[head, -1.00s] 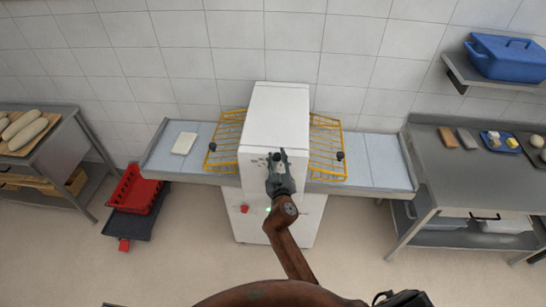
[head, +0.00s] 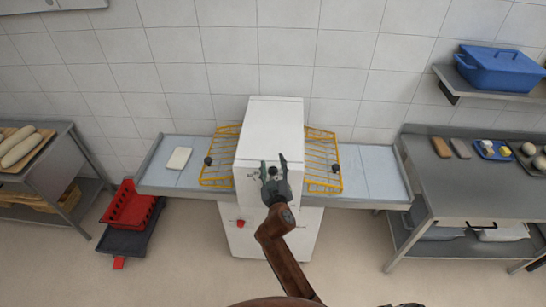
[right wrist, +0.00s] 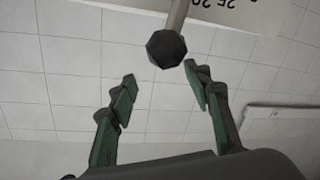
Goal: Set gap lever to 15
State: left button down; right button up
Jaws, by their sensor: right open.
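The white machine (head: 270,130) stands against the tiled wall, with a yellow wire guard on each side. The gap lever shows in the right wrist view as a pale rod with a dark faceted knob (right wrist: 166,48). Part of a printed scale (right wrist: 228,5) with "25" and "20" shows beside the rod; the lever's reading cannot be told. My right gripper (head: 273,166) is in front of the machine's front face. In the right wrist view its green-padded fingers (right wrist: 160,85) are apart and empty, with the knob just beyond the tips, between their lines. My left gripper is out of view.
Belt tables (head: 365,175) extend from both sides of the machine; a pale slab (head: 179,158) lies on the left one. Yellow guards (head: 322,162) have dark knobs. A red button (head: 240,223) is low on the front. A red crate (head: 130,207) and steel tables stand at the sides.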

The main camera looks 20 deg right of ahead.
notch_tip(320, 180, up, 6)
jog(key=shift+r, duration=0.1)
dwell(0.5)
